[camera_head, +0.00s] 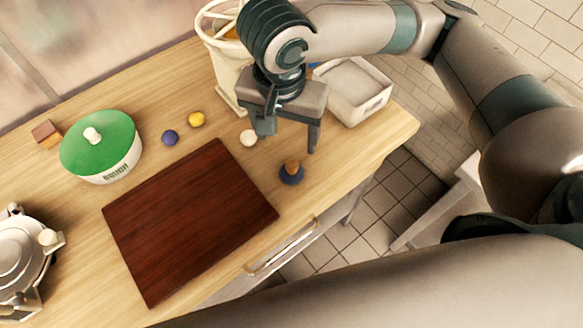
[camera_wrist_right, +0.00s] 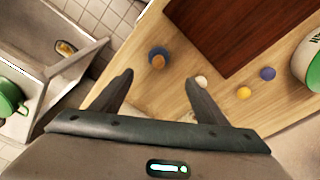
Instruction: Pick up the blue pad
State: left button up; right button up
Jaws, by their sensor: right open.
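The blue pad appears to be the round blue piece with a brown knob (camera_head: 291,175) on the wooden counter, just right of the dark board's corner. It also shows in the right wrist view (camera_wrist_right: 154,52), beyond the fingertips. My right gripper (camera_head: 289,138) is open and empty above the counter, its fingers pointing down and a little behind the pad in the head view. In the wrist view the open fingers (camera_wrist_right: 158,77) have the pad roughly ahead of the gap, apart from both. My left gripper is not in view.
A dark red-brown board (camera_head: 190,220) lies left of the pad. White (camera_head: 249,137), yellow (camera_head: 196,119) and dark blue (camera_head: 169,138) balls lie behind it. A green-lidded pot (camera_head: 98,168), a white bin (camera_head: 228,75) and a pale tray (camera_head: 372,105) stand around. The counter's front edge is close to the pad.

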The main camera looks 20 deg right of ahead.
jog(key=p, duration=0.1)
send_near(292, 164)
jog(key=f, duration=0.5)
jog(key=shift+w+f, duration=0.2)
jog(key=shift+f, duration=0.45)
jog(key=shift+w+d+f+p, duration=0.15)
jog(key=shift+d+f+p, duration=0.05)
jog(key=shift+f+p, duration=0.35)
jog(key=f, duration=0.1)
jog(key=f+p, duration=0.1)
jog(key=f, duration=0.1)
jog(key=shift+w+d, duration=0.2)
jog(key=shift+f, duration=0.5)
jog(key=c, duration=1.1)
